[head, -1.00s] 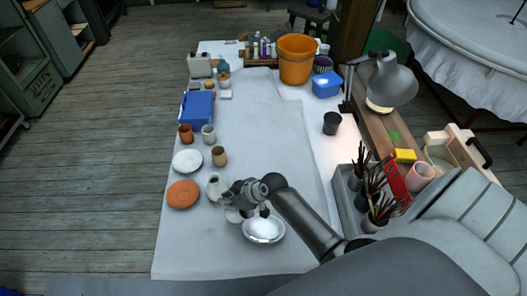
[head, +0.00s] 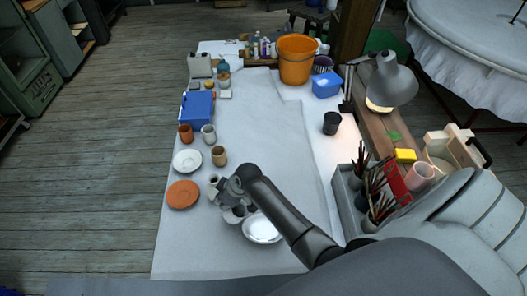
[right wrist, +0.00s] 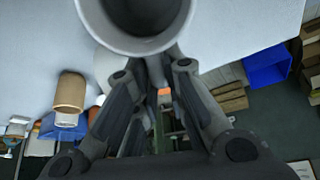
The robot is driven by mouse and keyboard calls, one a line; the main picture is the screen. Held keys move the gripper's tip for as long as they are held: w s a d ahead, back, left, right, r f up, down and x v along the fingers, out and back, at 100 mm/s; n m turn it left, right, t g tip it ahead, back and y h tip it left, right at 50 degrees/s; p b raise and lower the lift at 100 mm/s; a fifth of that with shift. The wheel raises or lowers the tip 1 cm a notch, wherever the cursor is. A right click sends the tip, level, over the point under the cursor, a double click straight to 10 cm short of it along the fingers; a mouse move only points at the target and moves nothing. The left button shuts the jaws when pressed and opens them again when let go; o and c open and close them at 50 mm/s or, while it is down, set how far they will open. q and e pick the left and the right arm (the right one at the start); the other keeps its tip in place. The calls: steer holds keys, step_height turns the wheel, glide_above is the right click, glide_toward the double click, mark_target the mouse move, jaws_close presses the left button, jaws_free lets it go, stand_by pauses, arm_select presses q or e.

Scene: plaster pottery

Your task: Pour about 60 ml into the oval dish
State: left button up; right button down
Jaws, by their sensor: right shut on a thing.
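The white oval dish (head: 262,229) lies near the table's front, partly hidden by my right arm. My right gripper (head: 237,207) is just left of the dish, shut on a pale grey vessel (head: 232,217). In the right wrist view the vessel (right wrist: 140,38) shows its round rim and dark inside, with the fingers (right wrist: 155,70) against it. Its contents and its height above the table cannot be told. A small grey jug (head: 212,184) stands just left of the gripper, partly hidden. My left gripper is out of view.
A terracotta plate (head: 183,195), a white plate (head: 187,161) and a tan cup (head: 219,156) are to the left. A black cup (head: 332,123) and a grey brush box (head: 349,210) are to the right. The table's middle is clear.

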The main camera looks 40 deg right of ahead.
steer(key=shift+w+a+f+g+h, duration=0.1)
steer(key=shift+w+a+g+h, duration=0.15)
steer(key=shift+w, duration=0.2)
steer(key=shift+w+a+f+g+h, duration=0.1)
steer(key=shift+w+a+g+h, duration=0.05)
steer(key=shift+w+g, duration=0.25)
steer(key=w+a+g+h+b, duration=0.1)
steer(key=b, duration=0.1)
steer(key=w+a+f+g+h+b, duration=0.1)
steer(key=g+b, duration=0.1)
steer(key=shift+w+f, duration=0.1)
steer(key=shift+w, duration=0.25)
stand_by(1.1)
